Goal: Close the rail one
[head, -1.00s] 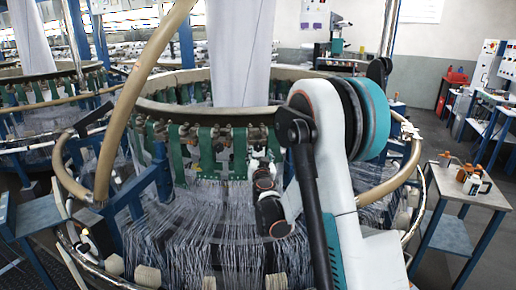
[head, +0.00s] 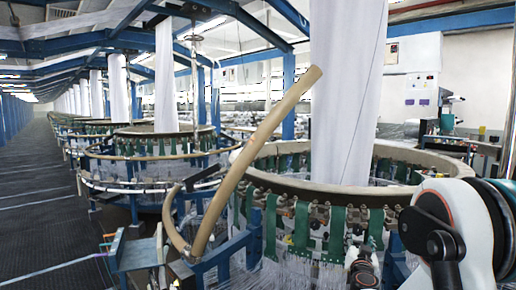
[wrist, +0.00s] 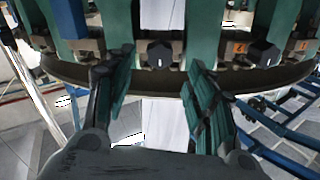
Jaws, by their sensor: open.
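One tan curved rail section (head: 255,150) of the nearest loom shows in the head view. It stands swung up, tilted with its free end high to the right and its lower end by the blue frame at the loom's left side. My gripper (wrist: 160,92) is open and empty in the wrist view, its two dark green fingers well apart. Beyond the fingers are the loom's dark ring (wrist: 180,80), black knobs and green straps (wrist: 205,30). The raised rail is not recognisable in the wrist view. My arm covers the loom's right side in the head view.
A tall white fabric tube (head: 345,100) rises from the loom's middle. A short lever with a black grip (head: 205,178) is beside the rail's foot. A small blue-framed table (head: 138,255) stands at lower left.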

